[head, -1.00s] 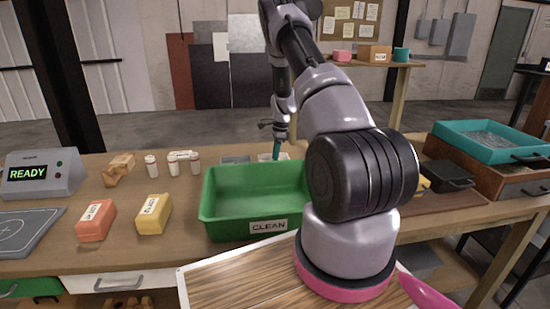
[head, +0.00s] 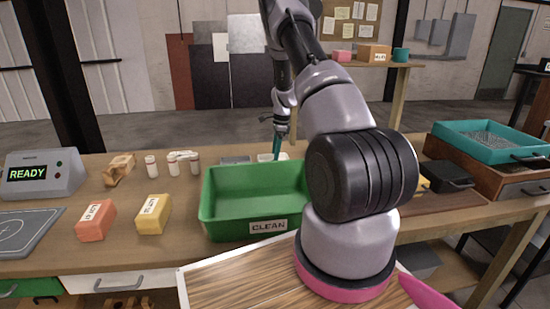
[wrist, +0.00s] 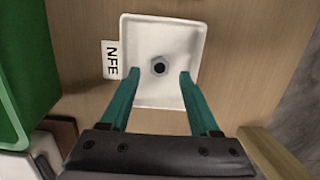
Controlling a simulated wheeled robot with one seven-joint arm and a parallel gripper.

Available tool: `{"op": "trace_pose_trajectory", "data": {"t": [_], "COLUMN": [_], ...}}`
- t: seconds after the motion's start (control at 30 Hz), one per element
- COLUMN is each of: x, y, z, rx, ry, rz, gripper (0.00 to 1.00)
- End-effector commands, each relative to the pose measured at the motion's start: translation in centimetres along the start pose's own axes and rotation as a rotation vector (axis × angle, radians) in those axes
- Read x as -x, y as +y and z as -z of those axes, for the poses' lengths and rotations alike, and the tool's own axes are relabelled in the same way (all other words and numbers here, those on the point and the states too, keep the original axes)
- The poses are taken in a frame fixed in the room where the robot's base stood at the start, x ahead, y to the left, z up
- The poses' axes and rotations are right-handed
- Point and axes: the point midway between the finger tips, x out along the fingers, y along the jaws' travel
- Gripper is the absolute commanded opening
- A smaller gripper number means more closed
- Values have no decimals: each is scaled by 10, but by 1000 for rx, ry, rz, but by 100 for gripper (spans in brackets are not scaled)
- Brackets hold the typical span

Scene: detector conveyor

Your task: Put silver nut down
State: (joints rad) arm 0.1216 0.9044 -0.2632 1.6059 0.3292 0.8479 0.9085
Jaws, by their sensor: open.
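The silver nut (wrist: 159,67) lies in a small white tray (wrist: 186,38) in the wrist view, near the middle of its floor. A label reading NFE (wrist: 111,60) sits beside the tray on the left. My gripper (wrist: 159,75) is open, with its two teal fingers apart on either side of the nut in the picture and not touching it. In the head view my gripper (head: 277,150) is behind the green bin (head: 225,213), over the far part of the bench. The nut cannot be made out there.
The green bin marked CLEAN stands in front of the tray. An orange block (head: 95,220), a yellow block (head: 153,214) and small white bottles (head: 151,166) are to the left. A teal tray (head: 480,153) sits at the right.

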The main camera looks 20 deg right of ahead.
Motion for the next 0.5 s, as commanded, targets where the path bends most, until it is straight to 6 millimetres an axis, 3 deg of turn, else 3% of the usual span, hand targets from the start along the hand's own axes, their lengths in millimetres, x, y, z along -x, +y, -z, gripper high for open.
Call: {"op": "trace_pose_trajectory", "data": {"t": [0.2,0.5], "x": [51,90], "y": [-1,0], "z": [0,0], "rx": [1,0], "ry": [0,-1], "rz": [3,1], "gripper": [62,62]}}
